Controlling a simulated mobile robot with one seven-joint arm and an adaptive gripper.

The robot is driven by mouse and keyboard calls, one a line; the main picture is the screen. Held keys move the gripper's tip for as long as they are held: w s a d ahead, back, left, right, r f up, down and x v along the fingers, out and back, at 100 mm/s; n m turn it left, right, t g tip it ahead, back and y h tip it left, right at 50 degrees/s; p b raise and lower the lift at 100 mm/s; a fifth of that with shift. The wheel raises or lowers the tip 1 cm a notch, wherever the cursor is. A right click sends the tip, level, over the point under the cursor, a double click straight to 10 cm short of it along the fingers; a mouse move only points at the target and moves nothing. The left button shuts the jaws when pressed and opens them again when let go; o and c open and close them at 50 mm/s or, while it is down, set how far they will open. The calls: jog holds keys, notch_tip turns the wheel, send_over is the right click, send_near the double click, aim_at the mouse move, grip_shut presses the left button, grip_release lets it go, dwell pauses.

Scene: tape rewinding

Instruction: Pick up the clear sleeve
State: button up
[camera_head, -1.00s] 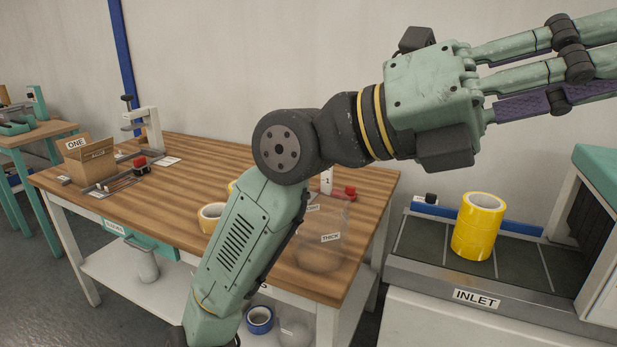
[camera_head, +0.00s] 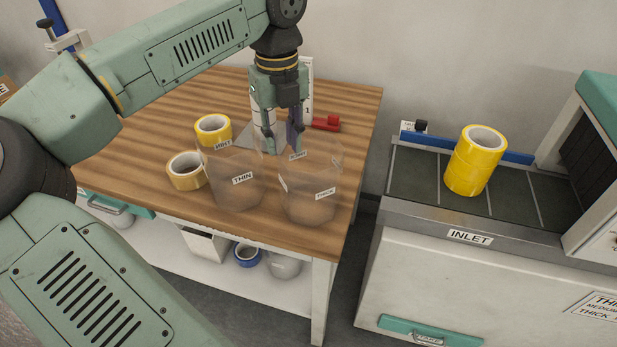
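Two clear see-through containers stand side by side near the front right of the wooden table. One is labelled THIN (camera_head: 238,190), and the one to its right is labelled THICK (camera_head: 312,205). I cannot tell whether either is the clear sleeve, and no separate sleeve can be made out. My gripper (camera_head: 282,146) points down at the rear rims of these containers, with its two fingers apart. I see nothing clearly held between them. A whitish upright thing (camera_head: 258,125) is partly hidden behind the left finger.
Yellow tape rolls (camera_head: 213,128) (camera_head: 186,171) lie left of the containers. A red piece (camera_head: 328,122) is behind them. A tall yellow roll stack (camera_head: 475,160) stands on the INLET conveyor (camera_head: 410,175) at right. The table's left part is mostly clear.

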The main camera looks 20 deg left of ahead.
notch_tip(320, 180, down, 9)
jog(key=b, duration=0.4)
jog(key=shift+s+r, duration=0.15)
jog(key=shift+s, duration=0.25)
grip_shut()
